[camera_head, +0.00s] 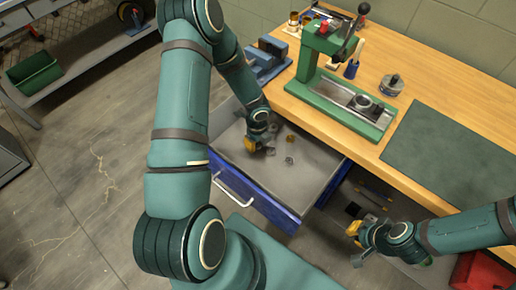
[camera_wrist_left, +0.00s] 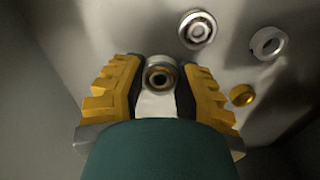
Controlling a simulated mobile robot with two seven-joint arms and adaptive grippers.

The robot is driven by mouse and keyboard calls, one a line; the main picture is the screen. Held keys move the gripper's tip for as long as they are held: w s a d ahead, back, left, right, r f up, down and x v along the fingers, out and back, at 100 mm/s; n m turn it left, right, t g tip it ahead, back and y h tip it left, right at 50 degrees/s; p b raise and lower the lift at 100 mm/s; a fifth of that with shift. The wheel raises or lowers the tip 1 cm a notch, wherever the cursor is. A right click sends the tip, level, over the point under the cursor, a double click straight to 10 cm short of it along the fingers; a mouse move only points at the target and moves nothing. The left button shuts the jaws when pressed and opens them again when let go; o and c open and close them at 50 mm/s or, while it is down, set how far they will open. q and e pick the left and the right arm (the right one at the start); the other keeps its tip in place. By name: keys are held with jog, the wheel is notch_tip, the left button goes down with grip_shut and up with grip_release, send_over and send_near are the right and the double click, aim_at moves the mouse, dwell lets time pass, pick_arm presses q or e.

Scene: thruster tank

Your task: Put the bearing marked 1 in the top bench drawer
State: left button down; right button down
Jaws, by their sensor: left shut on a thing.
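The top bench drawer (camera_head: 262,202), with a blue front and white handle, is pulled open below the bench top. My left gripper (camera_head: 251,147) reaches down inside it. In the left wrist view, its yellow fingers (camera_wrist_left: 160,85) are shut on a small round bearing (camera_wrist_left: 160,70), held over the pale drawer floor. No number mark can be read on it. Another bearing (camera_wrist_left: 197,29), a metal ring (camera_wrist_left: 267,43) and a brass ring (camera_wrist_left: 242,95) lie on the drawer floor. My right gripper (camera_head: 356,236) is low at the right of the drawer; its fingers are too small to judge.
On the wooden bench stand a green press (camera_head: 318,60), a blue vise (camera_head: 268,58), a round metal part (camera_head: 391,85) and a dark mat (camera_head: 450,150). A red box (camera_head: 482,272) is at the lower right. Open floor lies left of the drawer, with a green bin (camera_head: 35,72) on a shelf.

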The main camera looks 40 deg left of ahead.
aim_at(257, 148)
pick_arm(q)
jog(key=shift+f+b, duration=0.4)
jog(key=shift+f, duration=1.2)
jog(key=shift+f, duration=0.2)
jog(key=c, duration=0.7)
grip_release()
jog(key=shift+r, duration=0.1)
jog(key=shift+r, duration=0.2)
notch_tip(257, 148, up, 12)
jog(key=p, duration=0.3)
jog(key=shift+f, duration=0.1)
